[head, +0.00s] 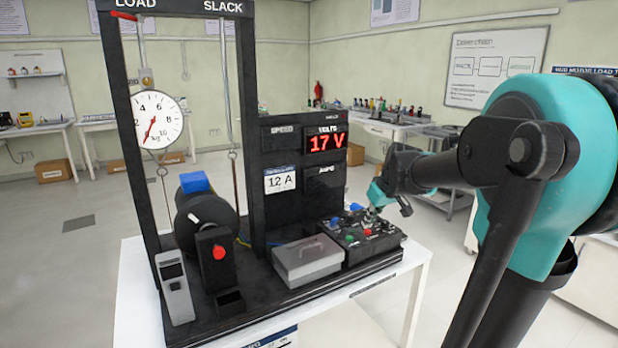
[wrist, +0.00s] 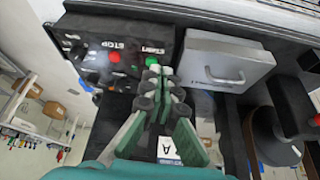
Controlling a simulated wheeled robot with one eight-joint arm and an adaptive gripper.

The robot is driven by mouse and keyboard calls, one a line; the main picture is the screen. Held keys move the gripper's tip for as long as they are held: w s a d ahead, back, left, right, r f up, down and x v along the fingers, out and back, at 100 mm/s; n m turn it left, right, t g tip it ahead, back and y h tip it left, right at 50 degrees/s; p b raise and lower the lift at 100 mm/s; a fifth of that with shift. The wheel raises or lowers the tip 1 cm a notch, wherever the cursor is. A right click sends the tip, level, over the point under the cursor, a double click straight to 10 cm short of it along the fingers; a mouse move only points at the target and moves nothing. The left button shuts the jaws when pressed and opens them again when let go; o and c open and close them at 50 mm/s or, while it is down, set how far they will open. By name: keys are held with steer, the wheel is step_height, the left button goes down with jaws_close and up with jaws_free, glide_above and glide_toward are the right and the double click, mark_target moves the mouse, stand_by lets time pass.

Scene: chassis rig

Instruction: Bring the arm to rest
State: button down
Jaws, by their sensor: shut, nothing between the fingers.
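My arm (head: 545,165) reaches in from the right of the head view. My gripper (head: 372,212) is low over the black control box (head: 385,243) on the rig. In the wrist view my gripper (wrist: 160,74) has its fingers together, with nothing between them. The fingertips are close to the green START button (wrist: 151,61), with the red STOP button (wrist: 115,57) to its left. I cannot tell whether the tips touch the box.
A grey lidded case (head: 307,259) stands left of the control box. The rig's black frame (head: 248,120) rises behind, with a dial (head: 158,120) and a display reading 17 V (head: 326,142). A white table (head: 417,290) carries it all. Open floor lies left.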

steer(key=s+d+f+m+h, duration=0.1)
steer(key=s+f+m, duration=0.4)
steer(key=s+f, duration=1.3)
steer(key=s+h, duration=0.1)
steer(key=s, duration=0.3)
steer(key=shift+s+f+g, duration=0.2)
steer(key=shift+f+g, duration=0.1)
steer(key=shift+d, duration=0.1)
